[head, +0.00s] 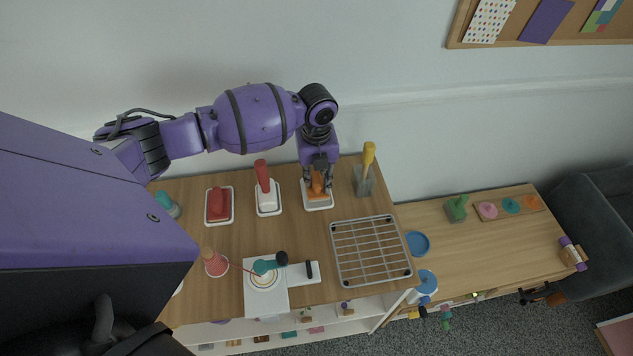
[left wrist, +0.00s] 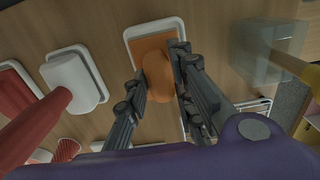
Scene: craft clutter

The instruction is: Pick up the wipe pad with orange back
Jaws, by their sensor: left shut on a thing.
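The wipe pad with orange back (head: 316,190) sits in a white tray (head: 318,206) near the back edge of the wooden table. It also shows in the left wrist view (left wrist: 152,45), with a rounded orange grip on top. My left gripper (head: 317,183) reaches down from above. In the left wrist view its two fingers (left wrist: 160,88) stand on either side of the orange grip, shut on it. The pad appears to be still in its tray. My right gripper is not in view.
To the left are a white block with a red handle (head: 267,196) and a red pad (head: 218,204) in trays. A yellow-handled tool (head: 366,172) stands close on the right. A wire rack (head: 371,250) lies in front, and a white device (head: 266,284) front left.

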